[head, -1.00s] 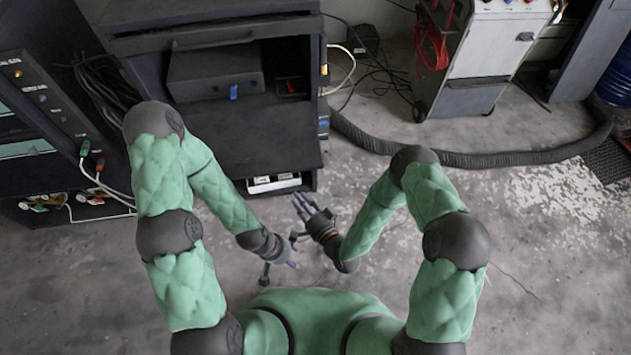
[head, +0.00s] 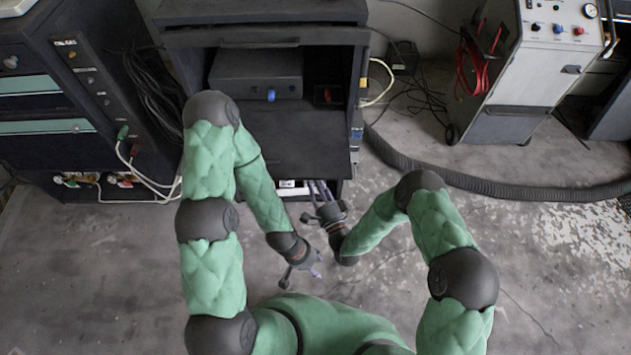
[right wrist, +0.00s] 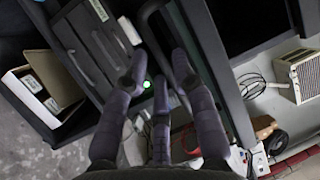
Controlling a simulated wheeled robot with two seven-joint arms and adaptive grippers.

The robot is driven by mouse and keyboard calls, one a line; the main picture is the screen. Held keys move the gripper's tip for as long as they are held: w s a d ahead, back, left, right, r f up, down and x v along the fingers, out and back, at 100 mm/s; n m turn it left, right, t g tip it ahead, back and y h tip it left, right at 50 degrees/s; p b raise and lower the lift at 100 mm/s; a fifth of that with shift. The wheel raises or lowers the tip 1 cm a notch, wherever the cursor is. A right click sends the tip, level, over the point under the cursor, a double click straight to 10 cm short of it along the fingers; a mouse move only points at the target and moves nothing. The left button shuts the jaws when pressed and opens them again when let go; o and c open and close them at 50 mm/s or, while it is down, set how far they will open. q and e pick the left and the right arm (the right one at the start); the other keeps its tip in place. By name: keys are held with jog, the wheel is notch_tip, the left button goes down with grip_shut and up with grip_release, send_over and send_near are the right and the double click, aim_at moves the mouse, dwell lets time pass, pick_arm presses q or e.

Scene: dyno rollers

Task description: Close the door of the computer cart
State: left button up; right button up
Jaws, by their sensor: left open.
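The computer cart (head: 290,140) is the dark cabinet at the top centre of the head view. Its upper front is open, with a dark box (head: 255,68) bearing a blue tag inside. I cannot clearly make out the door or its angle. My right gripper (head: 320,192) is at the cart's lower front, fingers pointing toward it; contact cannot be told. In the right wrist view its fingers (right wrist: 158,85) are extended and spread, with dark panels beyond and nothing held. My left gripper (head: 302,270) is open and empty, below the right one, over bare floor.
A dark equipment cabinet (head: 70,85) with hanging cables stands at the left. A light wheeled machine (head: 525,75) stands at the upper right. A thick black hose (head: 480,182) crosses the floor to the right of the cart. The floor in front is mostly clear.

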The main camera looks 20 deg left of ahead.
jog(key=shift+w+a, duration=0.3)
jog(key=shift+w, duration=0.1)
grip_shut()
jog(key=shift+r, duration=0.15)
